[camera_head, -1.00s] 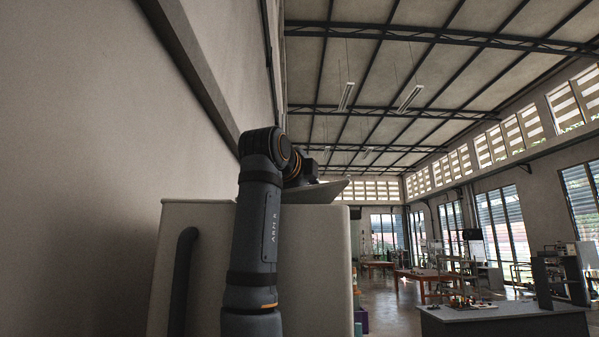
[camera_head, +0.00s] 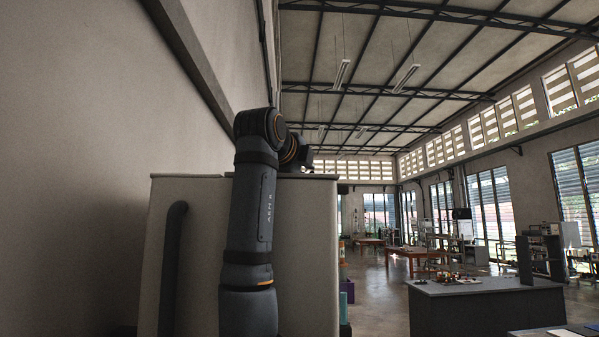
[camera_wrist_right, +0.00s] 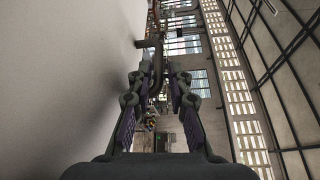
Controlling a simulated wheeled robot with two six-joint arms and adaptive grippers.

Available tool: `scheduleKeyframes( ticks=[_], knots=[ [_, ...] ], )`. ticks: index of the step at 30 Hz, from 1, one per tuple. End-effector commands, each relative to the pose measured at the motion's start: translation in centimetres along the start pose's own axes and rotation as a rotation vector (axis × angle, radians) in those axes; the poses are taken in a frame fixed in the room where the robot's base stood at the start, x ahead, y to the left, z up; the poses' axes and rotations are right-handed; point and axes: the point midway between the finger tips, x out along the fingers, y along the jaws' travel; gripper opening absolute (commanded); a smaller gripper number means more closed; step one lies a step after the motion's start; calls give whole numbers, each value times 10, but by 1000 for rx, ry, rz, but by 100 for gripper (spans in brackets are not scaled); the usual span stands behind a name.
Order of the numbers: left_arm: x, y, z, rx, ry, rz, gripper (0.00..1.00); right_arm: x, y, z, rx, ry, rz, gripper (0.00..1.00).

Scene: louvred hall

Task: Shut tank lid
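The tank (camera_head: 305,250) is a tall cream box close in front of me in the head view, beside the wall. Its lid (camera_head: 200,176) shows only as a thin edge lying level along the top; whether it is fully seated cannot be told. One arm of mine rises in front of the tank and bends over its top. Its gripper is hidden there. The lid is not recognisable in that view. My left gripper is not seen.
A plain wall (camera_head: 80,170) stands close on the left. A dark bent pipe (camera_head: 172,265) runs down the tank's side. A grey-topped counter (camera_head: 485,300) stands at the right, with tables (camera_head: 410,255) farther back. Open floor (camera_head: 378,295) lies between.

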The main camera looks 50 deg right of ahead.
Motion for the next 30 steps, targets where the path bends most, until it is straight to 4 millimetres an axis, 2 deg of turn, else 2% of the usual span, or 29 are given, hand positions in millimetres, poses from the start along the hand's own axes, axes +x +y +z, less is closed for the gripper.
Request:
scheduleKeyframes(
  ticks=[3, 14, 17, 24, 30],
  knots=[
    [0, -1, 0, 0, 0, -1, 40, 0, -1, -4, 4, 8, 0, 34],
    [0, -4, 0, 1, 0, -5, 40, -2, 0, -3, 3, 7, 2, 34],
    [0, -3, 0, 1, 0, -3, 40, -16, 0, 0, 2, 3, 2, 34],
    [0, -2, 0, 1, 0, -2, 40, -75, 2, 6, 0, -3, 0, 34],
    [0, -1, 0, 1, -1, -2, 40, -111, 3, 10, -5, -2, 0, 34]
  ],
)
